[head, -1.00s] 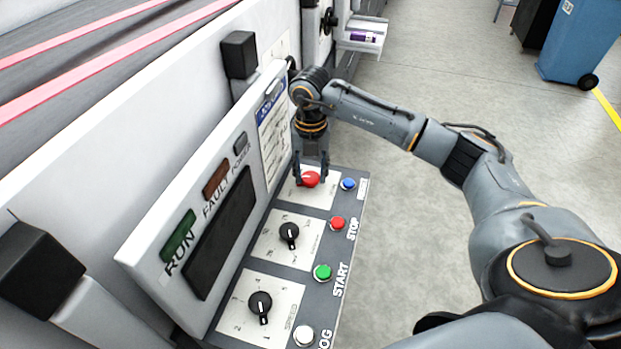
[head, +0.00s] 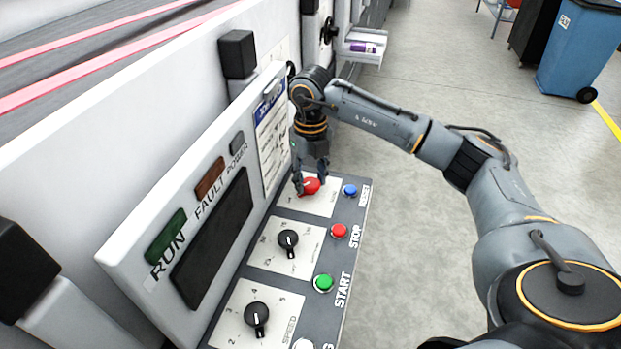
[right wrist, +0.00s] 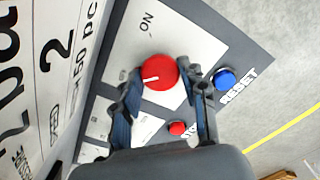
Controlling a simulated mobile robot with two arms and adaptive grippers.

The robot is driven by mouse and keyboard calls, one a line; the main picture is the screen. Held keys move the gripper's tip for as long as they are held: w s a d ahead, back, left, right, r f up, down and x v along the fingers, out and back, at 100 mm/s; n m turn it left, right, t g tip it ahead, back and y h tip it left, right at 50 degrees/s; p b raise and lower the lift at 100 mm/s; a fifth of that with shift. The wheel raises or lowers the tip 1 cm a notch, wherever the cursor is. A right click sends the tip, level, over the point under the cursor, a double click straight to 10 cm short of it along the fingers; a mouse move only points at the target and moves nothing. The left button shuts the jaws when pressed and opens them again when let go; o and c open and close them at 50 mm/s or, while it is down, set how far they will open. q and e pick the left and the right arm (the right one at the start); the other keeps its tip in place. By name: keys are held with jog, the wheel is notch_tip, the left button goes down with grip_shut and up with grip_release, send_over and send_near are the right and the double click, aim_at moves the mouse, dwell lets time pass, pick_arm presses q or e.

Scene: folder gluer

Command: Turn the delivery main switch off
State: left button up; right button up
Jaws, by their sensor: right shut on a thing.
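The main switch is a red rotary knob (head: 311,186) with a white pointer mark, on a white plate at the far end of the sloped control panel (head: 355,216). My right gripper (head: 311,189) points down with its fingers on either side of the knob and is shut on it. In the right wrist view the red knob (right wrist: 159,72) sits between the two fingertips (right wrist: 160,80), its white mark pointing left in the picture. An ON label (right wrist: 147,22) shows on the plate above it; no OFF label is readable. My left gripper is not in view.
Beside the knob are a blue RESET button (head: 350,190), a red STOP button (head: 339,231) and a green START button (head: 324,283). Two black dials (head: 288,241) (head: 257,316) sit nearer. An upright display panel (head: 210,240) borders the left. Open floor lies to the right.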

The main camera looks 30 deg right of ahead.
aim_at(311, 183)
jog(key=o, duration=1.1)
jog(key=shift+o, duration=0.2)
notch_tip(311, 183, up, 12)
dwell(0.3)
